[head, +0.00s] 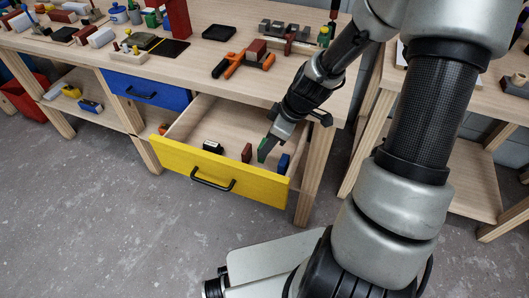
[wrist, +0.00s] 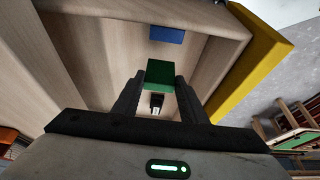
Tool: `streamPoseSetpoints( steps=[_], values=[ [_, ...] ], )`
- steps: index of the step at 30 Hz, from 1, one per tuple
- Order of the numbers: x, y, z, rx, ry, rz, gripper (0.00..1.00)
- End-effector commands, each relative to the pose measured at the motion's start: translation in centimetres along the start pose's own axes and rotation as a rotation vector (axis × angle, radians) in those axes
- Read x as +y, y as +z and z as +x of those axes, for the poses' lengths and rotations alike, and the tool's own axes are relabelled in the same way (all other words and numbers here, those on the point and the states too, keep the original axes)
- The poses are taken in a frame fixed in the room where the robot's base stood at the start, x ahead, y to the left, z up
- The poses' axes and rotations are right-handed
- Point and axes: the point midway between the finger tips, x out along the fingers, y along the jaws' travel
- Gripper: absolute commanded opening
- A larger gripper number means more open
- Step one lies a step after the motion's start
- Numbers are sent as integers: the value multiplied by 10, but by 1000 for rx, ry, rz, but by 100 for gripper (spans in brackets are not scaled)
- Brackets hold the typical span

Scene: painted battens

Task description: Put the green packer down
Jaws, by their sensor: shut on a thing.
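My gripper (head: 267,147) reaches down into the open drawer with the yellow front (head: 225,178). It is shut on the green packer (head: 262,151), a small upright block. In the wrist view the green packer (wrist: 160,74) sits between the two fingertips (wrist: 159,84). I cannot tell whether its lower end touches the drawer floor. A blue block (head: 283,162) stands to its right by the drawer's side wall, and a dark red block (head: 246,152) stands close to its left. The blue block also shows in the wrist view (wrist: 166,35).
A black block with a white part (head: 212,146) and an orange block (head: 163,128) are further left in the drawer. Bare drawer floor lies between and behind the blocks. A shut blue drawer (head: 147,90) is to the left. The bench top (head: 200,55) above holds tools and blocks.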

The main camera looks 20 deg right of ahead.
Motion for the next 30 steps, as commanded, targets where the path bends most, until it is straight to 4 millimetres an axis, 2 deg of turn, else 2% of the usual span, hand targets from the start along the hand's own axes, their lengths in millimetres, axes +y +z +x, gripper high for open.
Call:
streamPoseSetpoints(
  steps=[5,11,22,23,25,26,30],
  values=[
    [0,6,13,0,0,1,16],
    [-1,16,39,0,-2,1,16],
    [0,18,44,0,2,1,16],
    [0,18,43,0,2,1,40],
    [0,18,42,-1,2,1,52],
    [0,18,42,-1,2,1,57],
    [0,18,42,-1,2,1,57]
  ],
)
